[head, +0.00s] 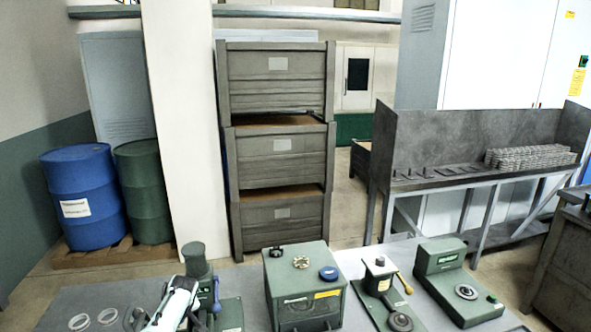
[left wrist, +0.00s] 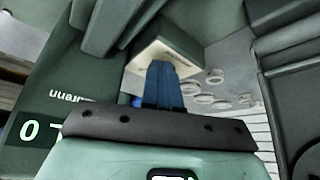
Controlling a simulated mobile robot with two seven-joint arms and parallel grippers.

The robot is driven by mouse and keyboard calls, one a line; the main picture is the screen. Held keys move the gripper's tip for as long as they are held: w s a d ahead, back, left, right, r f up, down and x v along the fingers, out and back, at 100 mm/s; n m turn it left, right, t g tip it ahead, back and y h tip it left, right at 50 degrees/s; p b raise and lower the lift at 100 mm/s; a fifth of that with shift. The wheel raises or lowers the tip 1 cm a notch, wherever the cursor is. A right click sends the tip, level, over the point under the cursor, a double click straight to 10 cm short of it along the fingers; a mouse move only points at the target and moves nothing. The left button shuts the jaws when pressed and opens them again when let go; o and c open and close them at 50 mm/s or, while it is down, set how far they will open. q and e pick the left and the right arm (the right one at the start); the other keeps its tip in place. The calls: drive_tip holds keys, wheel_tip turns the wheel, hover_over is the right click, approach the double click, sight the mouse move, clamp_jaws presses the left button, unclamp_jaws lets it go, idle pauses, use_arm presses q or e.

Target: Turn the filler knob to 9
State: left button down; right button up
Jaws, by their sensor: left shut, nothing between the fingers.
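My left gripper (left wrist: 164,68) is shut and empty, its blue fingers together in the left wrist view. They point toward a pale square-faced part (left wrist: 190,50) on a green machine; I cannot tell if they touch it. A dark scale plate (left wrist: 35,129) with a white 0 shows at lower left. In the head view my white left arm is in front of the leftmost green machine (head: 194,255). The green box machine (head: 306,290) carries a black knob (head: 277,252), a brass knob (head: 301,262) and a blue knob (head: 328,273). I cannot tell which is the filler knob. My right gripper is not in view.
Loose rings (head: 79,322) lie on the grey table at left. Two more green machines stand to the right, one with a yellow-handled lever (head: 404,284), one with a round disc (head: 466,292). Drums, stacked crates (head: 281,150) and a rack (head: 480,170) stand beyond the table.

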use_arm(q)
drive_tip(key=shift+s+a+r, duration=0.1)
drive_tip(key=shift+s+a, duration=0.1)
drive_tip(key=shift+a, duration=0.15)
idle(0.3)
drive_tip(key=shift+s+d, duration=0.25)
drive_tip(key=r, duration=0.5)
drive_tip(key=shift+w+d, duration=0.1)
drive_tip(key=shift+w, duration=0.1)
drive_tip(key=shift+s+r, duration=0.2)
drive_tip(key=shift+r, duration=0.2)
